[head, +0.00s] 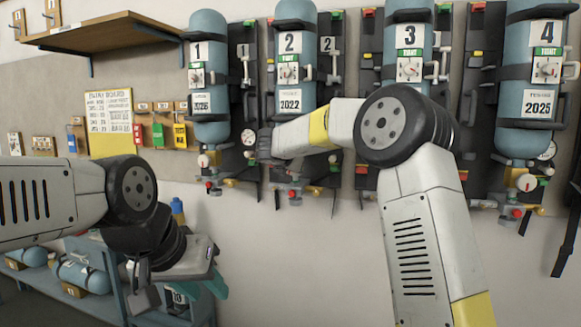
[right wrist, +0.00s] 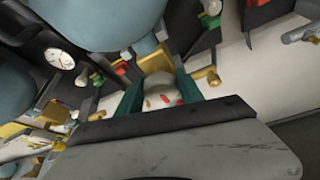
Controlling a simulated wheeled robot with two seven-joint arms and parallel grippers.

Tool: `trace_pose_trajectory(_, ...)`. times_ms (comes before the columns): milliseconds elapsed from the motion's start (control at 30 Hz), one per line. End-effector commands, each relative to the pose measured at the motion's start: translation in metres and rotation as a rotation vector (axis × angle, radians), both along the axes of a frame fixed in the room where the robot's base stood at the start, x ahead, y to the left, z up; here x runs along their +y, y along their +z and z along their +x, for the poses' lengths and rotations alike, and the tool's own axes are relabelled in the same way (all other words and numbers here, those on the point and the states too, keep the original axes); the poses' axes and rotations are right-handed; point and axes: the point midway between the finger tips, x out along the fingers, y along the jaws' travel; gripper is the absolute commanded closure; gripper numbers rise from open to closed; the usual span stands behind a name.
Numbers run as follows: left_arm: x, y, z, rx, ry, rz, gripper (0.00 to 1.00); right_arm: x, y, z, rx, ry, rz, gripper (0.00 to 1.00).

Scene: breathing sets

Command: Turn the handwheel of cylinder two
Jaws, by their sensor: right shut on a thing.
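Cylinder two (head: 295,95) is a blue bottle strapped upright to the wall, with a "2" label and a "2022" tag. My right arm crosses in front of its lower end in the head view, hiding its valve and my right gripper. In the right wrist view my right gripper (right wrist: 160,88) has its teal fingers on either side of a pale round handwheel (right wrist: 157,92) with a red mark, under a blue cylinder. It is shut on this handwheel. My left gripper (head: 205,278) hangs at the lower left, away from the cylinders; its finger gap is not clear.
Cylinder one (head: 209,85), cylinder three (head: 408,50) and another cylinder (head: 533,80) hang alongside. A wooden shelf (head: 95,34) and an entry board (head: 108,125) are at left. Spare cylinders lie on a blue rack (head: 115,285) below. The wall beneath the valves is bare.

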Motion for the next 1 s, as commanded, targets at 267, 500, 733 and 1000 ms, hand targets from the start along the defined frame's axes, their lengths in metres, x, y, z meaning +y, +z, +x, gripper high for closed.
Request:
trace_pose_trajectory(267,0.0,0.0,0.0,0.0,0.0,0.0,0.64,0.001,-0.002,0.0,0.004,0.0,0.001,0.46)
trace_pose_trajectory(500,0.0,0.0,0.0,0.0,0.0,0.0,0.64,0.0,-0.001,0.0,0.002,0.0,0.0,0.34)
trace_pose_trajectory(733,0.0,0.0,0.0,0.0,0.0,0.0,0.64,0.002,0.003,-0.007,0.0,0.001,0.0,0.34)
trace_pose_trajectory(1000,0.0,0.0,0.0,0.0,0.0,0.0,0.64,0.01,0.019,-0.048,-0.001,0.002,0.001,0.34)
